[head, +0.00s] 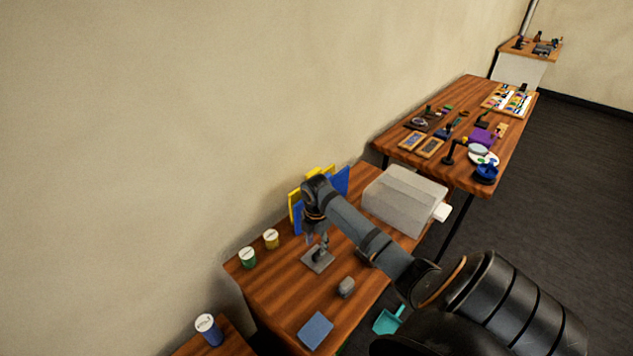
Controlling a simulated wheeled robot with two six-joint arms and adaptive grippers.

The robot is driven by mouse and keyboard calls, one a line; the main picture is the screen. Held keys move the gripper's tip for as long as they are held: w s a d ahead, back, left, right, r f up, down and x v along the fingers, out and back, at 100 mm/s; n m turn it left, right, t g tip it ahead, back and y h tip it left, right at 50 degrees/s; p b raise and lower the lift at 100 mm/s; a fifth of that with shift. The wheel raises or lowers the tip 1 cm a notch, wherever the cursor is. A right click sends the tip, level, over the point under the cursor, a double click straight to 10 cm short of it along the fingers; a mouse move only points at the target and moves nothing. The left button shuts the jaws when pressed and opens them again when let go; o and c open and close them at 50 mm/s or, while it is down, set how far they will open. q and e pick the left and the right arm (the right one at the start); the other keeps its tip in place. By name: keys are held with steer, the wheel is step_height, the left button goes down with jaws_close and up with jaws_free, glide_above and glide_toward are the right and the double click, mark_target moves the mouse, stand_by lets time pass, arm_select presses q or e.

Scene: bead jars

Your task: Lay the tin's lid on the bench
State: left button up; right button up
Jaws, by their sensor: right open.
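My right arm reaches in from the lower right over the wooden bench (281,289). Its gripper (317,246) points down and is open, just above a flat grey square piece (316,263) with a dark knob-like part on top. This may be the tin's lid, but I cannot tell whether a tin is under it. The fingertips are small and overlap the knob in the picture; I cannot tell whether they touch it. My left gripper is not in view.
A green jar (247,259) and a yellow jar (271,240) stand near the wall. A blue jar (211,332) stands on a lower-left surface. A grey rounded object (346,287) and blue pad (315,330) lie in front. A whitish box (402,200) stands right. Bare bench lies front-left.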

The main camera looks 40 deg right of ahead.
mark_target(317, 254)
step_height(317, 254, up, 6)
stand_by(0.7)
